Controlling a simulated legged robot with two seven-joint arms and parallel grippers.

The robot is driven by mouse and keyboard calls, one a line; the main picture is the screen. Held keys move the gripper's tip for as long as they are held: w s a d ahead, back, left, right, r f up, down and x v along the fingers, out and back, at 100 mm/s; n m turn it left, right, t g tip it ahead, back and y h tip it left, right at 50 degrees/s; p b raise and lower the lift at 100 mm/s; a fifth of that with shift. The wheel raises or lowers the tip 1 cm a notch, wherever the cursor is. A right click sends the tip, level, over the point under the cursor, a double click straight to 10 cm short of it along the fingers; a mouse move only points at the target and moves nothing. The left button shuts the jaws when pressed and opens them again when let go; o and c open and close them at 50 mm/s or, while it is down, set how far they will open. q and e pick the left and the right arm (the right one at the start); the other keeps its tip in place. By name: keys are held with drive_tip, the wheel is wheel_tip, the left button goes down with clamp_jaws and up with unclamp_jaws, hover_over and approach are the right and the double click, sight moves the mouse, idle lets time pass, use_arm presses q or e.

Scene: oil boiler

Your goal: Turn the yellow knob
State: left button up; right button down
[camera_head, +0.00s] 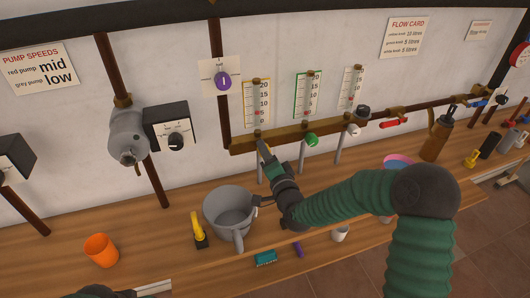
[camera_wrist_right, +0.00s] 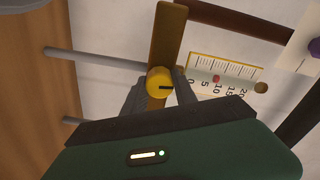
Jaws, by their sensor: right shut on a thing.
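The yellow knob (camera_wrist_right: 159,82) sits on the brass pipe below the yellow-framed gauge (camera_head: 257,102). It has a dark pointer line running toward the right in the right wrist view. My right gripper (camera_wrist_right: 158,92) is shut on the knob, with one dark finger on each side of it. In the head view my right gripper (camera_head: 264,147) reaches the left end of the brass pipe (camera_head: 300,131) and mostly hides the knob. The gauge's red marker (camera_wrist_right: 215,78) is in the lower half of its scale.
The green knob (camera_head: 311,140) and white knob (camera_head: 353,130) are to the right on the same pipe. A grey pot (camera_head: 230,215) stands on the wooden counter below my right arm. An orange cup (camera_head: 101,250) and a yellow-handled object (camera_head: 199,230) stand further left.

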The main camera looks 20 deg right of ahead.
drive_tip(key=shift+d+f, duration=0.1)
drive_tip(key=shift+f, duration=0.1)
drive_tip(key=c, duration=1.3)
unclamp_jaws()
drive_tip(key=shift+c, duration=0.2)
drive_tip(key=o, duration=0.3)
drive_tip(key=shift+r, duration=0.1)
drive_tip(key=shift+o, duration=0.2)
drive_tip(key=s+p, duration=1.1)
drive_tip(key=s, duration=0.5)
drive_tip(key=shift+s+d, duration=0.35)
drive_tip(key=shift+s, duration=0.05)
